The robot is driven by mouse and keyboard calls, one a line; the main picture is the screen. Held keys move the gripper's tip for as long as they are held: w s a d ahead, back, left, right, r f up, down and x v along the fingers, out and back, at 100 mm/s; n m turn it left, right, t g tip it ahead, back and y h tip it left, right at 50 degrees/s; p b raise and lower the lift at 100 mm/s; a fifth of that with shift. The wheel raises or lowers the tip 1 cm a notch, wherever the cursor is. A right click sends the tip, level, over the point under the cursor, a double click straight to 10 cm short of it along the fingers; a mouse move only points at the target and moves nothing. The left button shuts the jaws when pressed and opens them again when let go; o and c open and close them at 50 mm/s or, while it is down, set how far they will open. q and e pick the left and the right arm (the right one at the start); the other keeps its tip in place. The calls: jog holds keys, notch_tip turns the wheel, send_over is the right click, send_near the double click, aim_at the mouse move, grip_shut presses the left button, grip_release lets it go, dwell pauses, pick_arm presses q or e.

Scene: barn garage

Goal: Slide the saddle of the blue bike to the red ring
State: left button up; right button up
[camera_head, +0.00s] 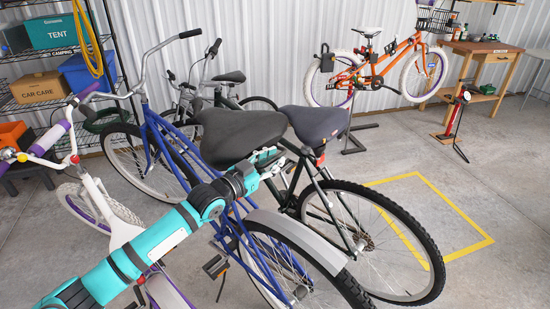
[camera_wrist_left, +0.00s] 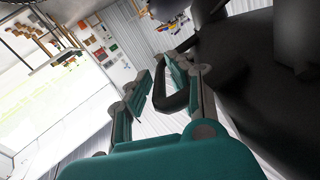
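The blue bike (camera_head: 158,140) stands in the middle of the head view, and its wide black saddle (camera_head: 238,130) sits above its rear wheel. My left gripper (camera_head: 278,160) is just below the saddle's right side. In the left wrist view its two teal fingers (camera_wrist_left: 160,82) stand apart, with a black loop-shaped part (camera_wrist_left: 165,103) between or just behind them. Whether they touch it is unclear. The saddle's dark underside seems to fill the right of that view. My arm and the saddle hide the seat post, and I cannot make out a red ring on it. My right gripper is not in view.
A dark bike with a grey-black saddle (camera_head: 316,122) stands close on the right, its rear wheel (camera_head: 425,235) overlapping the blue bike's. A white bike (camera_head: 120,228) is at the left. Shelves (camera_head: 60,50) stand behind. Floor inside the yellow outline (camera_head: 478,246) is partly clear.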

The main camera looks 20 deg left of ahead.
pick_arm(q)
jog(key=shift+w+d, duration=0.2)
jog(key=shift+w, duration=0.25)
grip_shut()
